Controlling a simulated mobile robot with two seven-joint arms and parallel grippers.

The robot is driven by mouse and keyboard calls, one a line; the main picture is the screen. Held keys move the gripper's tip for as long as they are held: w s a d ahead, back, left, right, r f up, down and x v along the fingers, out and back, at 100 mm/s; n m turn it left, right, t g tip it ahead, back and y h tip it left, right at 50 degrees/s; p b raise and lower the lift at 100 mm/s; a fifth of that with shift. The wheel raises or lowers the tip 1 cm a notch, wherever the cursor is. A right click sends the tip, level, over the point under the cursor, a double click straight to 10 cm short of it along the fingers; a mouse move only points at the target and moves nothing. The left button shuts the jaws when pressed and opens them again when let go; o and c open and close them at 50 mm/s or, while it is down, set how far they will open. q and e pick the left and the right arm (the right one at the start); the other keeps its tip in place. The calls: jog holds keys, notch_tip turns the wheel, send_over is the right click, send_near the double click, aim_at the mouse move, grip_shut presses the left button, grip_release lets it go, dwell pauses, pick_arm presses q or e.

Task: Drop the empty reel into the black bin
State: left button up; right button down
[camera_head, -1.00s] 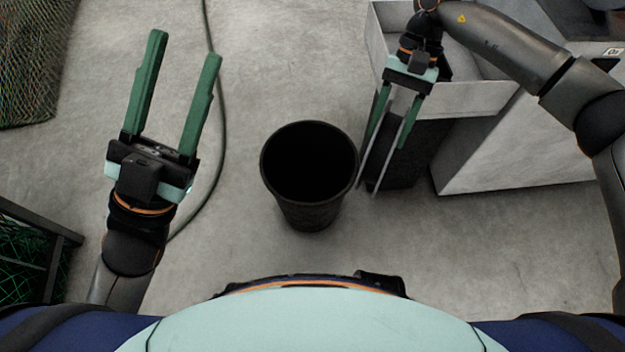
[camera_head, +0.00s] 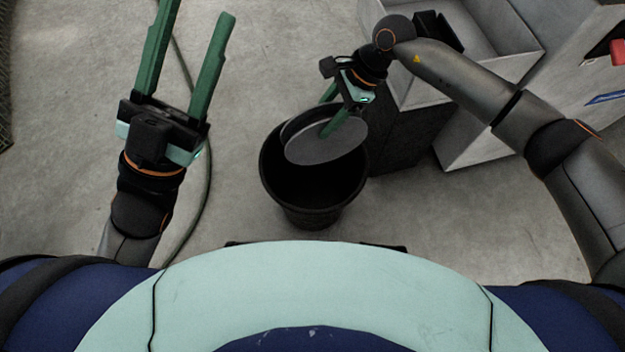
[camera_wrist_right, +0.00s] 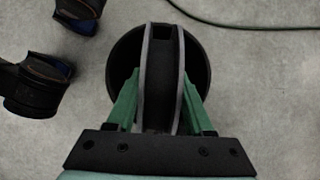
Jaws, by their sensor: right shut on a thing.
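The empty reel (camera_head: 326,142) has grey round flanges and a dark core. My right gripper (camera_head: 333,112) is shut on it, and the reel is tilted over the mouth of the black bin (camera_head: 313,212). In the right wrist view, the reel (camera_wrist_right: 161,85) stands edge-on between the green fingers of the right gripper (camera_wrist_right: 161,105), with the bin (camera_wrist_right: 199,62) behind and below it. The reel hides the back part of the bin's opening. My left gripper (camera_head: 193,40) is open and empty, to the left of the bin.
A pale grey open-topped box (camera_head: 480,95) stands at the back right, with a dark block (camera_head: 400,145) beside it, close to the bin. A dark cable (camera_head: 207,190) runs along the concrete floor at left. The floor between cable and bin is clear.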

jog(key=shift+w+a+f, duration=0.1)
jog(key=shift+a+f, duration=0.1)
jog(key=shift+a, duration=0.1)
jog(key=shift+f+b, duration=1.9)
jog(key=shift+f, duration=1)
jog(key=shift+c, duration=1)
grip_release()
jog(key=shift+d, duration=0.1)
jog(key=p+v, duration=0.4)
jog(key=v, duration=0.8)
jog(key=shift+d+r, duration=0.1)
jog(key=shift+r, duration=0.1)
